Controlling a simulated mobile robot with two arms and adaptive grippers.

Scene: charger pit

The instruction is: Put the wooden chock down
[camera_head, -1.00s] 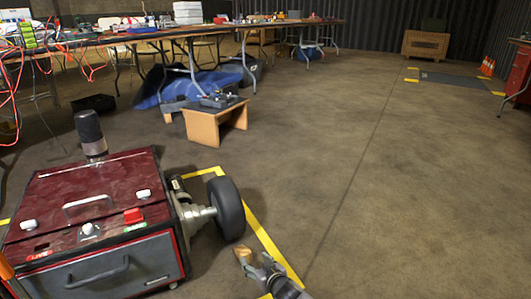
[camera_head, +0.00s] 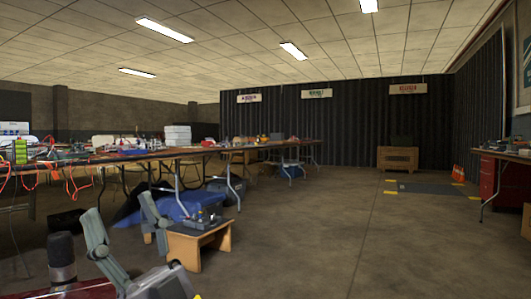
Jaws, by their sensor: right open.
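My right gripper (camera_head: 120,205) is large at the lower left, pointing up with its two grey fingers spread apart. It is open, and nothing shows between the fingers. The wooden chock is not in view now; the floor near my base lies below the picture. Only a strip of the red machine's top (camera_head: 75,291) shows at the bottom left, with a dark upright cylinder (camera_head: 62,258) on it. Its wheel is out of view. My left gripper is not in view.
A low wooden stand (camera_head: 190,247) with equipment on it is behind my gripper. Cluttered long tables (camera_head: 180,152) run along the left. A red cabinet (camera_head: 488,178) is at the right. The floor (camera_head: 310,240) in the middle is clear.

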